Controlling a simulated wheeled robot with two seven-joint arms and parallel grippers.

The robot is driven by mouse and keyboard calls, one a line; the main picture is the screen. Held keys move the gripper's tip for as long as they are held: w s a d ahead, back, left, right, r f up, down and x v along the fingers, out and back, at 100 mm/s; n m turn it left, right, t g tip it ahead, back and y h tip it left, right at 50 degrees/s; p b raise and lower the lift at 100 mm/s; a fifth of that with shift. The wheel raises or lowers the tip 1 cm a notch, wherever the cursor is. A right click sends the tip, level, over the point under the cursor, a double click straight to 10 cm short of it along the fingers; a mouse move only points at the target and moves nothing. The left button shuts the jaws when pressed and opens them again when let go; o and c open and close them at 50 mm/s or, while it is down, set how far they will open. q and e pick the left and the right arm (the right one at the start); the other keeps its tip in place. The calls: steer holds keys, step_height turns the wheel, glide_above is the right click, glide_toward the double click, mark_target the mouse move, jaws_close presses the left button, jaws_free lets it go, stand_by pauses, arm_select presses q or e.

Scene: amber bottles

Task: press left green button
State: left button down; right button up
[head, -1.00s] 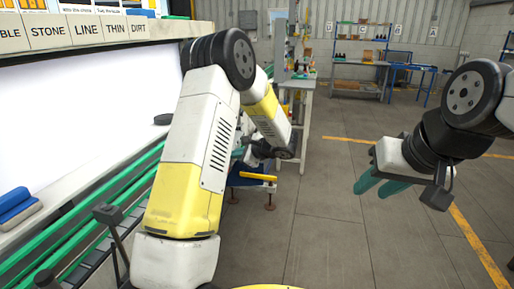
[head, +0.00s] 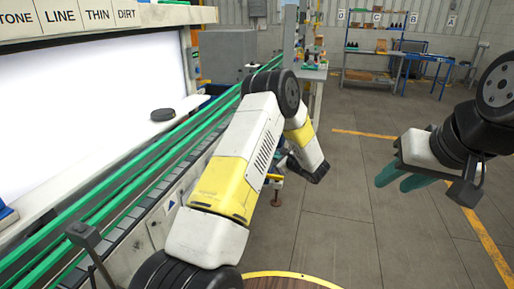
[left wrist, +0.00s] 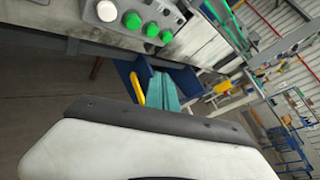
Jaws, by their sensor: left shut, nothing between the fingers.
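A control panel in the left wrist view carries several round green buttons in a slanting row. The leftmost green button (left wrist: 132,20) is beside a white button (left wrist: 106,10). Other green buttons (left wrist: 151,30) follow to its right. My left gripper (left wrist: 166,92) shows its teal fingers together, empty, below the panel in the picture and apart from the buttons. In the head view my left forearm largely hides it, and I cannot make out the buttons. My right gripper (head: 402,180) is open and empty over the floor at the right, far from the panel.
A conveyor with green rails (head: 150,150) runs along the left side. A black round object (head: 162,114) lies on the ledge beside it. A grey box (head: 228,52) stands farther back. Shelving (head: 375,50) is at the back. Floor at the right is clear.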

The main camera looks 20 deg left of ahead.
arm_select(q)
steer(key=a, duration=0.9)
steer(key=shift+w+a, duration=0.1)
stand_by(2.1)
steer(key=shift+a, duration=0.25)
